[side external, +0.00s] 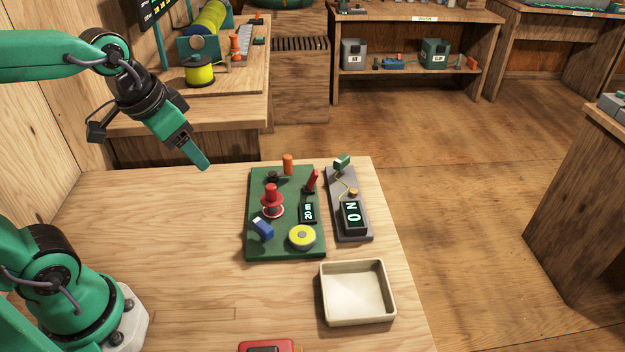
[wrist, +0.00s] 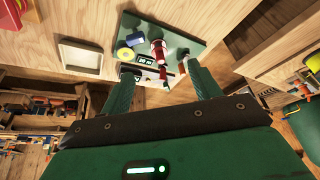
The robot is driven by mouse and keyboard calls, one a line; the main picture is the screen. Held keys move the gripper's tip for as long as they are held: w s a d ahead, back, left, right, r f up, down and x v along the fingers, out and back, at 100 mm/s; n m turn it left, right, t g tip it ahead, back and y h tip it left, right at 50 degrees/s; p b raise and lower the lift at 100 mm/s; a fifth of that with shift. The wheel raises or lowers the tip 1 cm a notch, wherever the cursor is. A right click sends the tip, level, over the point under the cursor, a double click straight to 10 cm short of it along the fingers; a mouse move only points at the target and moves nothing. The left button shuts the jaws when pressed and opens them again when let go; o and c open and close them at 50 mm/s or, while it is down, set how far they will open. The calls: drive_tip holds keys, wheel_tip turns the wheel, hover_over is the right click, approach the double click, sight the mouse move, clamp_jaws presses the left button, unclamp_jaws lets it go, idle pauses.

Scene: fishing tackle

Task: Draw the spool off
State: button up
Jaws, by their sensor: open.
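A green board (side external: 258,240) lies on the table. A yellow-rimmed round piece with a pale top (side external: 302,237) lies at its front right; it looks like a spool of line. A red upright piece with a round, pale-edged flange (side external: 271,200) stands at the board's left middle; I cannot tell whether this is the spool. The red piece also shows in the wrist view (wrist: 158,50). My gripper (side external: 204,165) is high above the table, left of and behind the board, apart from everything. In the wrist view my gripper's fingers (wrist: 163,88) are spread, with nothing held between them.
A blue piece (side external: 262,229), an orange peg (side external: 288,164), a red lever (side external: 311,181) and a small display (side external: 307,212) share the board. A grey plate (side external: 340,213) reading "NO" stands right of it. An empty cream tray (side external: 325,297) is in front.

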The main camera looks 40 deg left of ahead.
drive_tip(key=w+d+f+m+g, duration=0.1)
drive_tip(key=w+f+m+g, duration=0.15)
drive_tip(key=w+f, duration=0.45)
drive_tip(key=m+g, duration=0.2)
hover_over(272, 198)
drive_tip(key=a, duration=0.1)
drive_tip(key=f, duration=0.6)
drive_tip(key=shift+w+f, duration=0.2)
drive_tip(key=shift+f, duration=0.05)
drive_tip(key=shift+w+f, duration=0.2)
drive_tip(key=shift+f, duration=0.15)
drive_tip(key=shift+f, duration=0.1)
drive_tip(key=shift+f, duration=3.8)
drive_tip(key=shift+r, duration=0.1)
drive_tip(key=c, duration=0.9)
